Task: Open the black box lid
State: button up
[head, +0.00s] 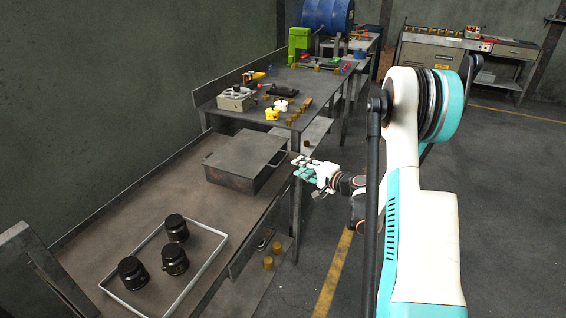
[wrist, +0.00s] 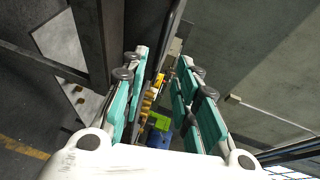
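The black box (head: 240,165) is a flat dark grey metal case on the brown-topped bench. Its lid (head: 243,151) lies shut, and a bar handle (head: 278,159) sticks out on its right side. My gripper (head: 300,168) is just right of the box and handle, near the bench edge, with a small gap that looks clear of the handle. In the wrist view my gripper (wrist: 163,70) has its two teal finger pairs spread apart with nothing held between them. I cannot surely make out the box in the wrist view.
A metal tray (head: 119,291) with three black cylindrical parts (head: 175,228) stands at the front left of the bench. Behind the box is a table (head: 335,85) with yellow parts, brass pieces and a green machine (head: 299,43). A wall runs along the left. Floor at right is clear.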

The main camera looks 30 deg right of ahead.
aim_at(283, 159)
jog(key=b+x, duration=0.2)
jog(key=x, duration=0.8)
jog(key=shift+w+a+b, duration=0.15)
jog(key=shift+w+b, duration=0.2)
jog(key=shift+b, duration=0.05)
jog(key=shift+c, duration=0.3)
grip_shut()
